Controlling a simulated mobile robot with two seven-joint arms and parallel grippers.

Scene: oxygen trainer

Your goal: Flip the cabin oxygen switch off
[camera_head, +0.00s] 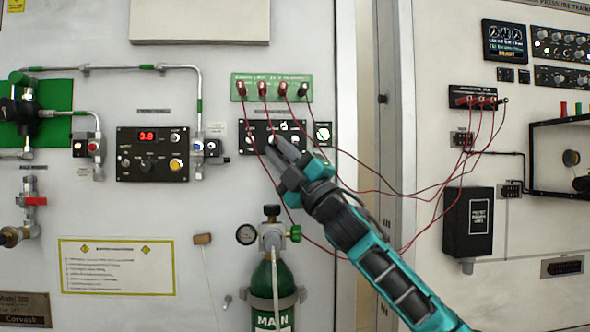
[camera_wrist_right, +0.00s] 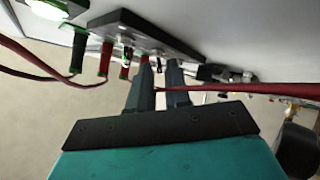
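A black switch panel (camera_head: 257,127) is on the white wall, with several small controls on it. Its labels are too small to read, so I cannot tell which control is the cabin oxygen switch. My right gripper (camera_head: 275,146) is in front of the panel's lower middle and hides part of it. In the right wrist view, my two gripper fingers (camera_wrist_right: 159,66) are a little apart at the panel (camera_wrist_right: 165,33). A small toggle (camera_wrist_right: 158,63) shows at the gap between the fingertips; I cannot tell whether they touch it. My left gripper is not in view.
A green terminal strip (camera_head: 298,79) above has red leads (camera_head: 335,176) hanging past my right arm. A green oxygen cylinder (camera_head: 263,290) with a gauge (camera_head: 247,235) stands below. Another black panel (camera_head: 130,170) with a red display is to the left.

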